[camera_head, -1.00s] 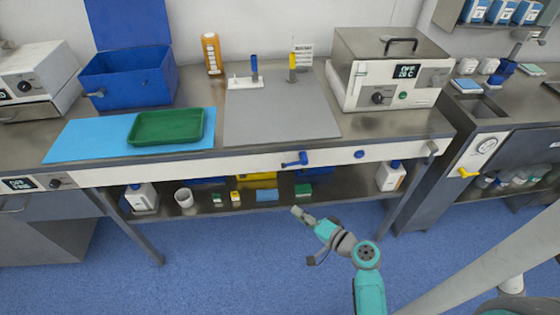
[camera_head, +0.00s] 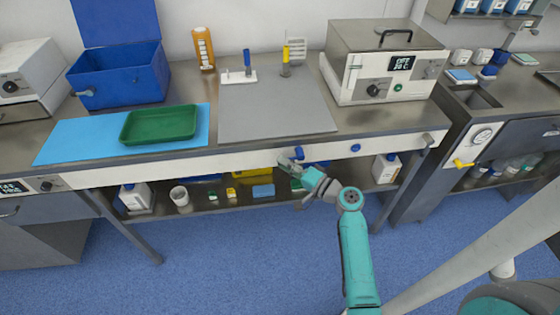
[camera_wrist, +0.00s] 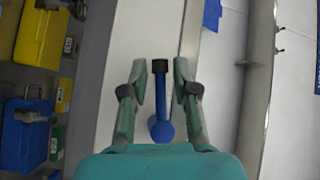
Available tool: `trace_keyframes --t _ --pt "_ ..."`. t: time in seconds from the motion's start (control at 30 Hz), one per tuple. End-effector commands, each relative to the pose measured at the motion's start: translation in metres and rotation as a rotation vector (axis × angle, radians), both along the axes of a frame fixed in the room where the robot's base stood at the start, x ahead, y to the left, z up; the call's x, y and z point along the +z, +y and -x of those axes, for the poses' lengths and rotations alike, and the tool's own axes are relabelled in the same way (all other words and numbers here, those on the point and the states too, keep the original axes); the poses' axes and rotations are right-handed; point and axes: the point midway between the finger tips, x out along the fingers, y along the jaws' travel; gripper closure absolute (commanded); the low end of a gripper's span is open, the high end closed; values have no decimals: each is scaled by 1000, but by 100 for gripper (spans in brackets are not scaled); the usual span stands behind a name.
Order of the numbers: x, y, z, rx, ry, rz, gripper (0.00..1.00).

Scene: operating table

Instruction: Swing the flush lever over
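The flush lever appears to be the blue lever (camera_head: 298,152) on the white front rail of the worktable; my gripper partly covers it in the head view. In the wrist view the blue lever (camera_wrist: 161,128) shows whole, with a rounded blue end low in the picture and a black end higher up. My gripper (camera_wrist: 159,82) is open, with one finger on each side of the lever and a visible gap on both sides. In the head view my gripper (camera_head: 287,165) is at the rail, by the lever's left part. I cannot tell its distance from the rail.
A blue knob (camera_head: 355,148) sits on the rail to the right. The lower shelf holds a white cup (camera_head: 180,196), a white bottle (camera_head: 385,168) and small boxes. A green tray (camera_head: 160,124) and an oven (camera_head: 385,66) stand on the worktop. The floor in front is clear.

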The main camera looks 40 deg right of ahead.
Motion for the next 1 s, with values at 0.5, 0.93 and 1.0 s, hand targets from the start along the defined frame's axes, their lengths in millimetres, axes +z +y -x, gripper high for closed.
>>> trace_keyframes --t 0.5,0.93,1.0 --pt "0 4 -23 0 0 -1 71" --pt "0 4 -23 0 1 0 100" --pt "0 4 -23 0 3 5 100"
